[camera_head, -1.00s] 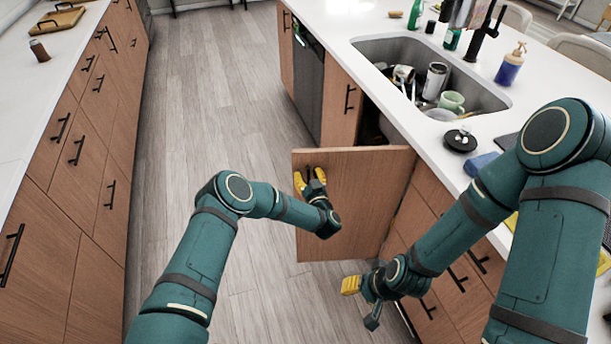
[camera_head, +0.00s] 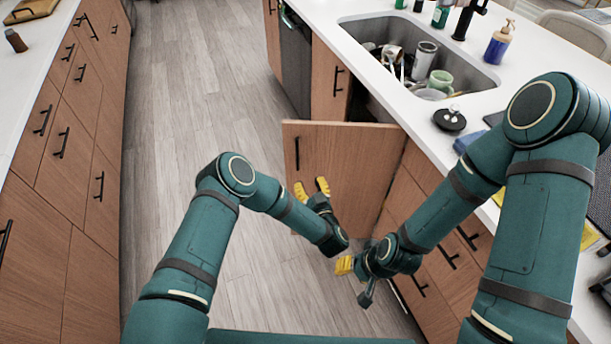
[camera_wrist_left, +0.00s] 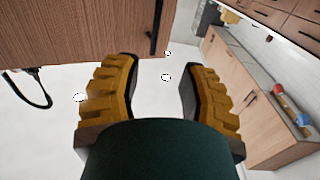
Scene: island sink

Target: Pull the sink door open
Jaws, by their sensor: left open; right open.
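The sink door (camera_head: 345,165) is a wooden cabinet door standing swung out wide from the island below the sink. Its black handle (camera_head: 297,153) is near its left edge. My left gripper (camera_head: 311,187) is open and empty, below and right of the handle in the head view, in front of the door's face. In the left wrist view the door (camera_wrist_left: 60,30) and its handle (camera_wrist_left: 157,28) lie beyond the open yellow fingers (camera_wrist_left: 160,95), apart from them. My right gripper (camera_head: 352,278) is low by the door's bottom right corner; its fingers are partly hidden.
The sink (camera_head: 420,65) holds a pile of dishes. A soap bottle (camera_head: 499,43) and a black round item (camera_head: 449,118) stand on the white counter. A dark dishwasher (camera_head: 296,65) is left of the sink cabinet. The grey wood floor (camera_head: 190,100) is clear.

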